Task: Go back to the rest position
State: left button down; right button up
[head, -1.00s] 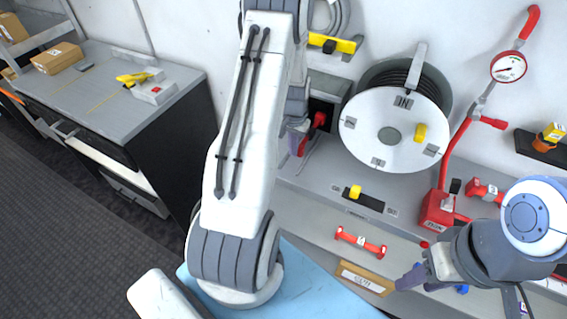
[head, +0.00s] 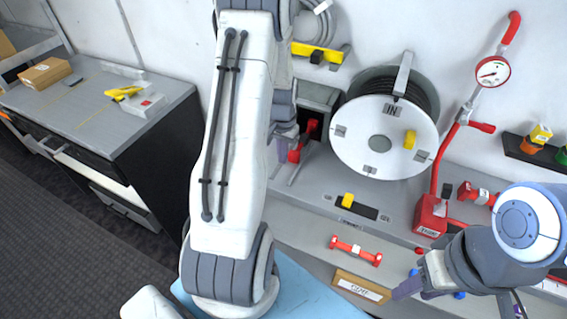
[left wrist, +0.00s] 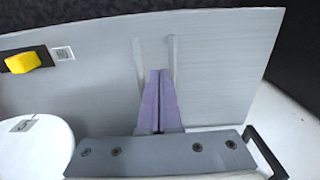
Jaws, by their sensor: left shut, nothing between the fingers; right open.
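My left arm rises through the middle of the head view. Its gripper (head: 284,150) is partly hidden behind the arm, in front of the wall near a red handle (head: 303,142). In the left wrist view, its purple fingers (left wrist: 158,80) are shut together with nothing between them, over a bare grey surface (left wrist: 225,60). My right gripper (head: 408,287) is at the lower right of the head view, low over the front of the bench beside a labelled wooden block (head: 361,286). It is open, and its fingers are partly hidden by its own wrist.
A hose reel (head: 384,137) marked IN stands at the back of the grey bench (head: 300,190). Red pipework with a gauge (head: 492,71) rises to its right. A red bar-shaped fitting (head: 356,250) lies before the reel. A side cabinet (head: 90,110) holds boxes and a yellow tool.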

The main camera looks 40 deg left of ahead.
pick_arm(q)
notch_tip(320, 180, up, 6)
jog(key=shift+w+d+r+b, duration=0.2)
jog(key=shift+d+b, duration=0.1)
jog(key=shift+d, duration=0.15)
